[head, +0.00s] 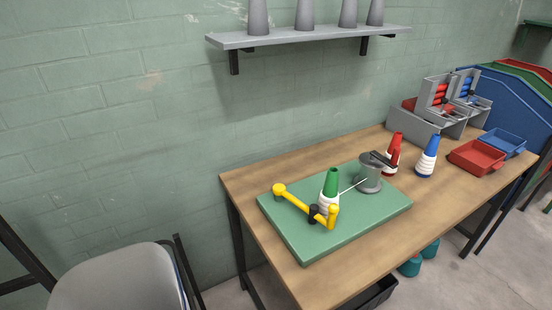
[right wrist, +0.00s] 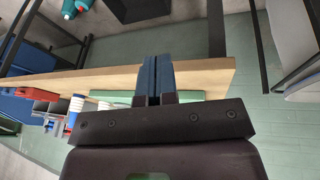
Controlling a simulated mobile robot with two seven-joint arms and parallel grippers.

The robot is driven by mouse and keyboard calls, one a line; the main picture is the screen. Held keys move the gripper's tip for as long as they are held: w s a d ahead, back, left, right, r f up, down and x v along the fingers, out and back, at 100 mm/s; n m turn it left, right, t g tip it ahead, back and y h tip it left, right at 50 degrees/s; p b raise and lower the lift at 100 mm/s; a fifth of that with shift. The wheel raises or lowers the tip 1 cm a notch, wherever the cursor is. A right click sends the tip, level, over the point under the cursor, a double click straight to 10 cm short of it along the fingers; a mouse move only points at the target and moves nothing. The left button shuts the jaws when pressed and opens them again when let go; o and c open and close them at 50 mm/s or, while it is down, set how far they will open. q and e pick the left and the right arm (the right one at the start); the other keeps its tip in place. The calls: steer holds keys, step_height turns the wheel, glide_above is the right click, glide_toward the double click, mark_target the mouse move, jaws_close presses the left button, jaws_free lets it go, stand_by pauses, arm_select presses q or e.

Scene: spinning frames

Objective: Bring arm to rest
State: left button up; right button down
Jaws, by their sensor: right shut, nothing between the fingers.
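My right gripper (right wrist: 160,78) shows in the right wrist view, with its two blue fingers pressed together and nothing between them. Behind the fingers in that view are the edge of the wooden table (right wrist: 205,74) and a strip of the green mat (right wrist: 190,96). The fingers appear clear of both, though the exact gap cannot be told. Neither of my arms shows in the head view. My left gripper is in neither view.
On the wooden table (head: 240,185), the green mat (head: 300,245) carries a green cone (head: 331,183), a yellow-jointed arm (head: 297,203) and a grey cylinder (head: 369,180). Red (head: 394,150) and blue (head: 428,155) cones and trays stand right. A grey chair (head: 120,280) is at lower left.

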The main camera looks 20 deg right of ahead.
steer(key=w+f+t, duration=0.3)
steer(key=f, duration=0.2)
steer(key=w+a+f+t+y, duration=0.1)
steer(key=w+f+t, duration=0.2)
steer(key=f+t, duration=0.1)
steer(key=shift+f+n+y, duration=0.3)
steer(key=shift+f, duration=0.35)
